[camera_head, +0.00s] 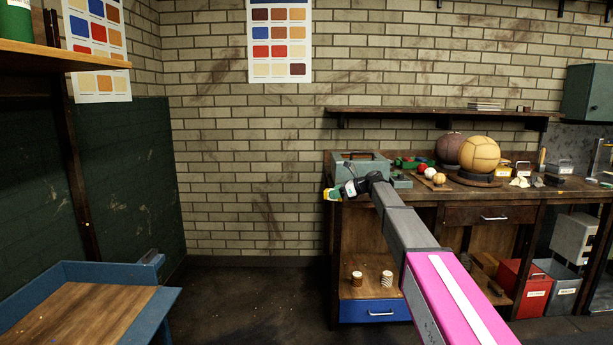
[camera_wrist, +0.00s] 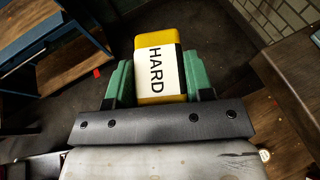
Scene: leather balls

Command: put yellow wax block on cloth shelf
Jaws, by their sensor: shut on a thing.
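The yellow wax block (camera_wrist: 148,41) has a white label reading HARD and a dark band. My gripper (camera_wrist: 158,85) is shut on it, with green fingers on both sides. In the head view, the yellow block (camera_head: 328,195) shows small at the end of my outstretched arm, in my gripper (camera_head: 335,194), left of the workbench's front edge and clear of it. No cloth shows clearly, so I cannot tell which shelf is the cloth shelf. A wall shelf (camera_head: 400,111) hangs above the bench. A wooden shelf (camera_head: 45,58) is at upper left.
The workbench (camera_head: 425,193) holds a grey toolbox (camera_head: 361,166), a yellow ball (camera_head: 479,153) and a brown ball (camera_head: 449,148). A blue-edged wooden table (camera_head: 75,310) stands at lower left. A green can (camera_head: 16,20) sits on the upper-left shelf. The floor (camera_head: 255,295) between is open.

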